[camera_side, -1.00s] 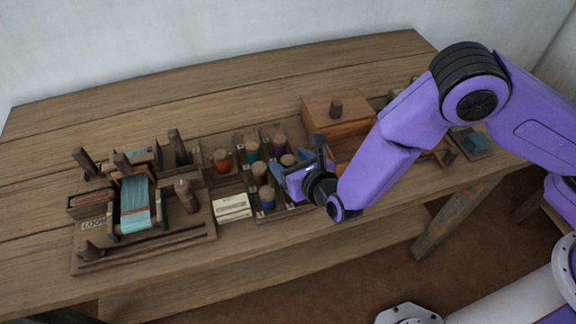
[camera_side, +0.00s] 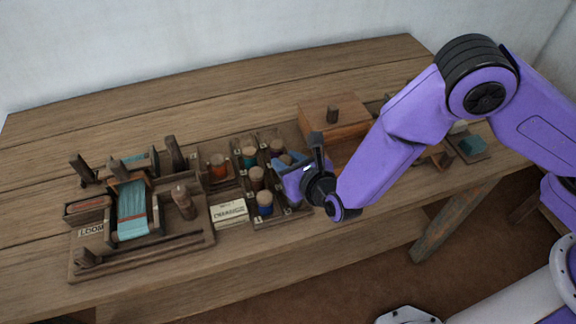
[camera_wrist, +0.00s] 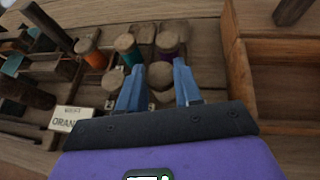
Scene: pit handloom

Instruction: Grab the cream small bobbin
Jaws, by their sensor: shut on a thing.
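My gripper (camera_wrist: 159,88) reaches down over the right column of the bobbin rack. Its two blue fingers stand on either side of a small bobbin with a pale tan top (camera_wrist: 160,74), which I take to be the cream small bobbin, and are shut on it. Its lower part is mostly hidden. In the side view my gripper (camera_side: 291,176) is at the rack's right side, and a bobbin top (camera_side: 286,159) shows beside the fingers. I cannot tell whether the bobbin is clear of the rack.
Orange (camera_side: 218,168), teal (camera_side: 249,157), purple (camera_side: 277,149), brown (camera_side: 257,179) and blue (camera_side: 265,204) bobbins stand close by. A label card (camera_side: 229,212) and a small loom (camera_side: 135,210) are to the left. The table's back left is clear.

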